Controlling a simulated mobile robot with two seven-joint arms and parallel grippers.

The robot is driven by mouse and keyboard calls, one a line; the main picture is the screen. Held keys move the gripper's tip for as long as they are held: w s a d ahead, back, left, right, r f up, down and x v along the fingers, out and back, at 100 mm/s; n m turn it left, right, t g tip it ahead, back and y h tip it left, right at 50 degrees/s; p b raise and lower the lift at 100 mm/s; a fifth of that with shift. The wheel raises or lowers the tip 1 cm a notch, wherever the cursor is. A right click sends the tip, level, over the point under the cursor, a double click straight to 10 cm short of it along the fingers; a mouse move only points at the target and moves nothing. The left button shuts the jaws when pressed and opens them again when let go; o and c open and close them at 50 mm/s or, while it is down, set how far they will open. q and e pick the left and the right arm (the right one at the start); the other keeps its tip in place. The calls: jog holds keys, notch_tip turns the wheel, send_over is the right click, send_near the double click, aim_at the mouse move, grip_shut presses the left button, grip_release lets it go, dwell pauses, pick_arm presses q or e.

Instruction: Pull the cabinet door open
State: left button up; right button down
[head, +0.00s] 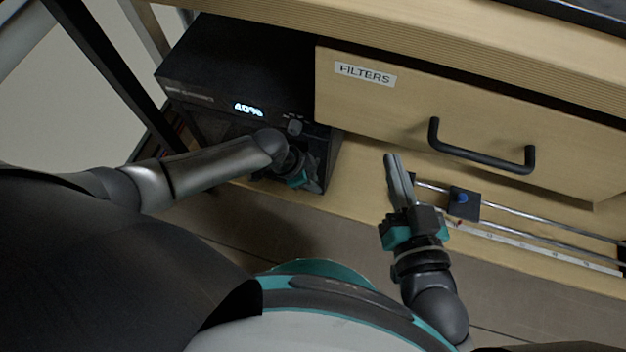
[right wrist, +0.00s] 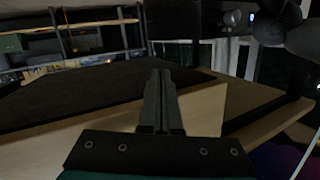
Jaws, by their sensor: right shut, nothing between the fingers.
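A wooden front labelled FILTERS (head: 365,74), with a black bar handle (head: 482,152), is at the right of the head view. It looks closed and is the only handled front I can make out; no separate cabinet door is clear. My right gripper (head: 391,160) is shut and empty, left of the handle and apart from it in the picture. Its closed fingers also show in the right wrist view (right wrist: 160,85). My left gripper (head: 303,178) is by the front of a black unit (head: 240,65), below its knob. Its fingers are too dark and covered to read.
The black unit has a lit display (head: 248,110) reading 40% and a knob (head: 295,126). Two metal rails with a black block (head: 464,204) and a ruler strip (head: 545,254) lie below the wooden front. A dark frame post (head: 105,75) stands at the left.

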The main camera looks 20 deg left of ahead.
pick_arm(q)
jog(key=shift+f, duration=0.1)
dwell(0.3)
grip_shut()
dwell(1.3)
